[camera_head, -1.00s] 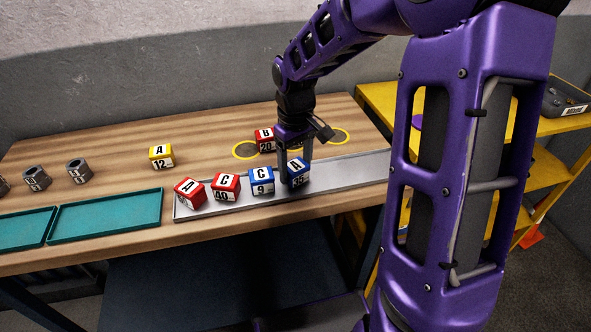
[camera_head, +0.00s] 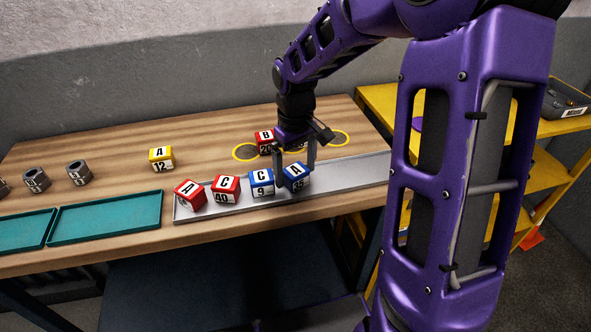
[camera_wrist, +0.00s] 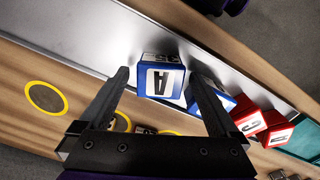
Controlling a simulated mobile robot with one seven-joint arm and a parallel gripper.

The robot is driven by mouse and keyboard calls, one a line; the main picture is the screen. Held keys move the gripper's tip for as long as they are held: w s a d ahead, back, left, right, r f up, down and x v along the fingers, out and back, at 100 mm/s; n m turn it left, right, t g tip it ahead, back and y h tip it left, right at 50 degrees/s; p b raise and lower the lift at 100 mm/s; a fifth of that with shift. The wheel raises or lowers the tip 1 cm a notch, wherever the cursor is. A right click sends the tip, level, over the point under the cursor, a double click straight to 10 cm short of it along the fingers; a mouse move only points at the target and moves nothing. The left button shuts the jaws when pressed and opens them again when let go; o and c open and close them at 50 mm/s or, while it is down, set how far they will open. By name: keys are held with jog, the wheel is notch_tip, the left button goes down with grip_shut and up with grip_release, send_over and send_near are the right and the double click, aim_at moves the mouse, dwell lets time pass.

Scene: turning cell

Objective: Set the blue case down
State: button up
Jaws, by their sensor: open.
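The blue case marked A 35 (camera_head: 297,177) sits on the long grey tray (camera_head: 345,179) at the right end of a row of cases. My gripper (camera_head: 294,180) is around it from above, jaws open. In the wrist view the blue case (camera_wrist: 161,78) lies between the two fingers (camera_wrist: 160,85), with a gap seen beside the left finger. The other blue case, marked C 9 (camera_head: 261,182), stands just left of it, close to one finger.
Two red cases, A (camera_head: 190,194) and C 40 (camera_head: 225,189), stand farther left on the tray. A red case B 20 (camera_head: 264,140) stands behind near yellow rings (camera_head: 245,153). A yellow case (camera_head: 162,158) and teal trays (camera_head: 105,216) are left. The tray's right part is clear.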

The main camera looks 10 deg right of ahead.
aim_at(295, 170)
notch_tip(295, 170, up, 12)
jog(key=p, duration=0.1)
jog(key=shift+f+p, duration=0.2)
jog(key=shift+p, duration=0.15)
